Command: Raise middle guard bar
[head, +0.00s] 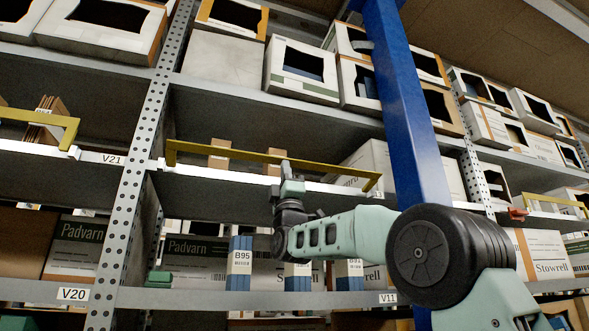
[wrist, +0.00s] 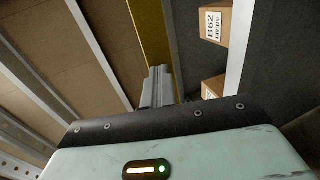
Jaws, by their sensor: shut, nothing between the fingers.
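The middle guard bar (head: 230,151) is a yellow bar with bent-down ends, running along the front edge of the middle shelf in the head view. It stands slightly above the pale shelf edge. In the wrist view the yellow bar (wrist: 150,38) runs up from behind the fingertips. My gripper (head: 286,168) is at about the bar's middle, its tip overlapping the bar's lower side. The fingers (wrist: 158,82) are together with nothing between them. I cannot tell whether they touch the bar.
Another yellow bar (head: 35,117) is at the left bay and one (head: 560,201) at the right. A blue post (head: 405,100) stands right of my gripper. Small cartons (head: 219,153) sit behind the bar. A perforated upright (head: 140,150) stands left. Boxes labelled B95 (head: 239,262) are on the shelf below.

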